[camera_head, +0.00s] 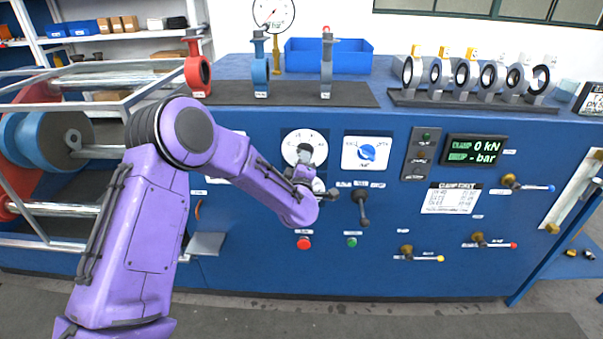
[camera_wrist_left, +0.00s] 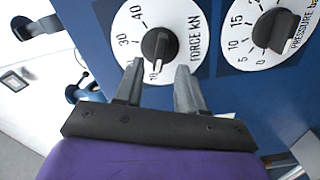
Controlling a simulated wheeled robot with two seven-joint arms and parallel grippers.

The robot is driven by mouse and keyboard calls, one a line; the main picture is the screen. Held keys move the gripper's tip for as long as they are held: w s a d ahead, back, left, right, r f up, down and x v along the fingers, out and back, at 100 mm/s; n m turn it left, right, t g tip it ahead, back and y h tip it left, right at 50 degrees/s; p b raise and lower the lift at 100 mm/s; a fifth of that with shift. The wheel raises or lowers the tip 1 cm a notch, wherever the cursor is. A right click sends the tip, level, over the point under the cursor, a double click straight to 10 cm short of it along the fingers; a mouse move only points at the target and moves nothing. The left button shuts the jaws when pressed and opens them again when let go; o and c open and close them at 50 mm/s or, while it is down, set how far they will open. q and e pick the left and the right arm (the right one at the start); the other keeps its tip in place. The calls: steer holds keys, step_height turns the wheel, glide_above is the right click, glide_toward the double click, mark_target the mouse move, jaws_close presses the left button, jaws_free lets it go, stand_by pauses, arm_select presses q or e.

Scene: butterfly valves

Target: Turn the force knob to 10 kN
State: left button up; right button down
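The force dial (camera_wrist_left: 130,25) is a white disc marked FORCE KN in the left wrist view, with a dark round knob (camera_wrist_left: 157,43) at its centre. A pale line on the knob points down in that view, toward the 10 mark. In the head view the force dial (camera_head: 291,139) is partly covered by my arm's end. My left gripper (camera_wrist_left: 158,72) is open and empty, its two grey fingertips just short of the knob, one to each side. I cannot tell whether they touch it. My right gripper is not in view.
The pressure dial (camera_wrist_left: 235,55), with its own dark knob, sits close beside the force dial. The display (camera_head: 476,150) reads 0 kN. Red (camera_head: 304,243) and green (camera_head: 351,242) buttons are below.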

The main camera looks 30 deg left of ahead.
arm_select(q)
steer(key=v, duration=0.6)
steer(key=shift+s+b, duration=0.2)
steer(key=shift+b, duration=0.2)
steer(key=shift+d, duration=0.15)
steer(key=s+d+f+m+g+h, duration=0.2)
steer(key=s+d+f+m+h, duration=0.15)
steer(key=s+f, duration=0.45)
steer(key=s+d+f+m+g+h, duration=0.25)
steer(key=s+f+m, duration=0.2)
steer(key=f, duration=0.75)
steer(key=s+f+m+g, duration=0.1)
steer(key=s+f+g, duration=0.1)
steer(key=s+f, duration=0.3)
steer(key=s+f+m+g, duration=0.2)
steer(key=s+f, duration=0.3)
steer(key=s, duration=0.7)
steer(key=s+d+f+m+g, duration=0.1)
steer(key=s+f+m+g, duration=0.1)
steer(key=s, duration=0.6)
step_height(320, 180, down, 3)
steer(key=shift+s+r+g, duration=0.1)
steer(key=shift+s+g, duration=0.1)
steer(key=shift+g, duration=0.55)
steer(key=shift+w, duration=0.1)
